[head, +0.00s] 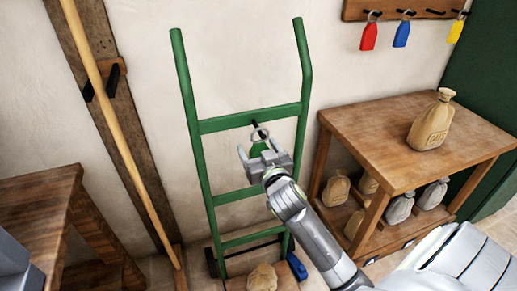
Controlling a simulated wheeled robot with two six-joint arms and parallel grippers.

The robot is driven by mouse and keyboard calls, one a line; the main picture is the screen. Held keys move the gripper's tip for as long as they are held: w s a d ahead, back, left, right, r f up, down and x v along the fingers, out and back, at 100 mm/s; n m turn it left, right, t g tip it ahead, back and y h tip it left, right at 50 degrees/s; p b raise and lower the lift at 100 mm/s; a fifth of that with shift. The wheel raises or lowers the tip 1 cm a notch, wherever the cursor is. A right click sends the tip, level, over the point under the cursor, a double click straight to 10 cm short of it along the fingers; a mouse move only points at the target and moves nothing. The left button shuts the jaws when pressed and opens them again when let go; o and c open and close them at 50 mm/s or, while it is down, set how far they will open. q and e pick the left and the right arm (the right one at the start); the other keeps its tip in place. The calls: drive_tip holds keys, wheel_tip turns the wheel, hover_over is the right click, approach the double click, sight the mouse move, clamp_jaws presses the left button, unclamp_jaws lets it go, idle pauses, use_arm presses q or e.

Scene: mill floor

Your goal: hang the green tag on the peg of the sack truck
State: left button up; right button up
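The green sack truck (190,90) stands upright against the wall. Its dark peg (255,124) sticks out at the upper crossbar. The green tag (258,147) is just below the peg, with its metal ring up at the peg; the ring seems to be around the peg, but the view is too small to be sure. My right gripper (259,152) is at the tag from below, its fingers spread apart on either side, with a gap visible at the left finger. It partly hides the tag's lower part. My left gripper is not in view.
A wooden rack (410,10) holds red (369,36), blue (401,34) and yellow (456,30) tags. A wooden table (365,125) at right bears a sack (432,122), with several sacks below. A pole (120,130) leans at left, beside a wooden bench (38,200).

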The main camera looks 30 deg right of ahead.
drive_tip(key=shift+s+a+f, duration=0.1)
drive_tip(key=shift+s, duration=0.45)
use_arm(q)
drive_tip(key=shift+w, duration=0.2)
use_arm(e)
drive_tip(key=v, duration=1.6)
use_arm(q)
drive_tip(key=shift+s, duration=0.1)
use_arm(e)
drive_tip(key=shift+s+a, duration=0.1)
drive_tip(key=shift+a, duration=0.1)
